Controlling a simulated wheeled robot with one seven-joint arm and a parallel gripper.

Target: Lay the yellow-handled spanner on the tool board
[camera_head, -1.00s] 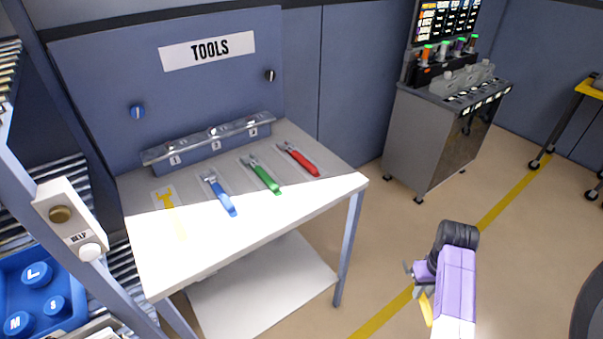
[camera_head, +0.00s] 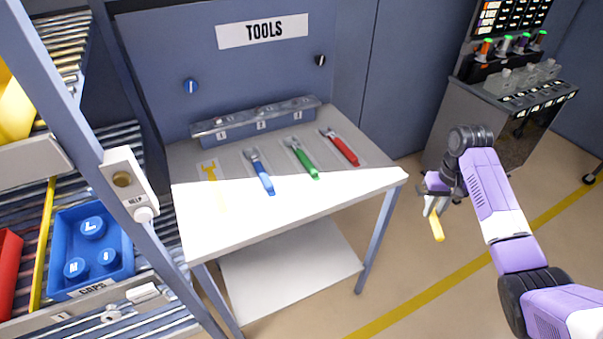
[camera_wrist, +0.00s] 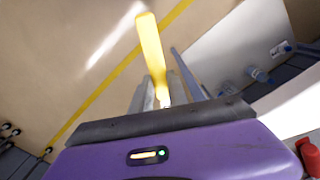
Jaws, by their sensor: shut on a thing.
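The yellow-handled spanner (camera_head: 437,229) hangs from my gripper (camera_head: 435,197), handle downward, over open floor to the right of the tool table. In the wrist view the yellow handle (camera_wrist: 152,52) points away from the jaws, and my gripper (camera_wrist: 158,98) is shut on the spanner; its head is mostly hidden. The tool board is the white table top (camera_head: 290,207) under the TOOLS sign (camera_head: 264,29). A yellow spanner outline (camera_head: 211,176) marks its left place, with no tool on it.
Blue (camera_head: 261,174), green (camera_head: 303,160) and red (camera_head: 342,149) spanners lie right of the yellow outline. A numbered rail (camera_head: 258,120) runs behind them. A shelf post with a HELP button (camera_head: 144,214) stands at left. A grey cabinet (camera_head: 480,125) stands at back right.

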